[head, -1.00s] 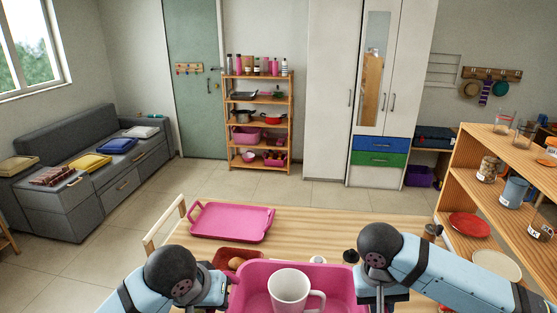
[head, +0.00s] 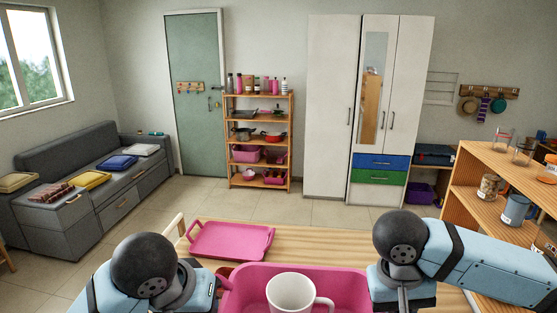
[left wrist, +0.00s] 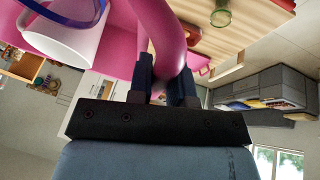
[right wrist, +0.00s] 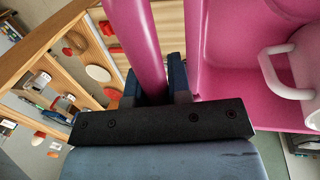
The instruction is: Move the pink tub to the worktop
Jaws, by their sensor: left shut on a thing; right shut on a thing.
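The pink tub (head: 345,280) is at the bottom centre of the head view, in front of and seemingly above the wooden table (head: 330,243). A white mug (head: 290,293) stands inside it; a blue curved item (left wrist: 62,14) also shows inside in the left wrist view. My left gripper (left wrist: 165,75) is shut on one pink handle of the tub. My right gripper (right wrist: 155,80) is shut on the opposite handle. In the head view both fingertips are hidden or cut off by the lower edge. The tub's underside is not visible.
A pink tray (head: 232,241) lies on the table behind the tub's left side. A chair back (head: 173,235) stands at the table's left. A wooden shelf (head: 465,190) with jars and cups stands close on the right. A grey sofa (head: 75,165) is far left.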

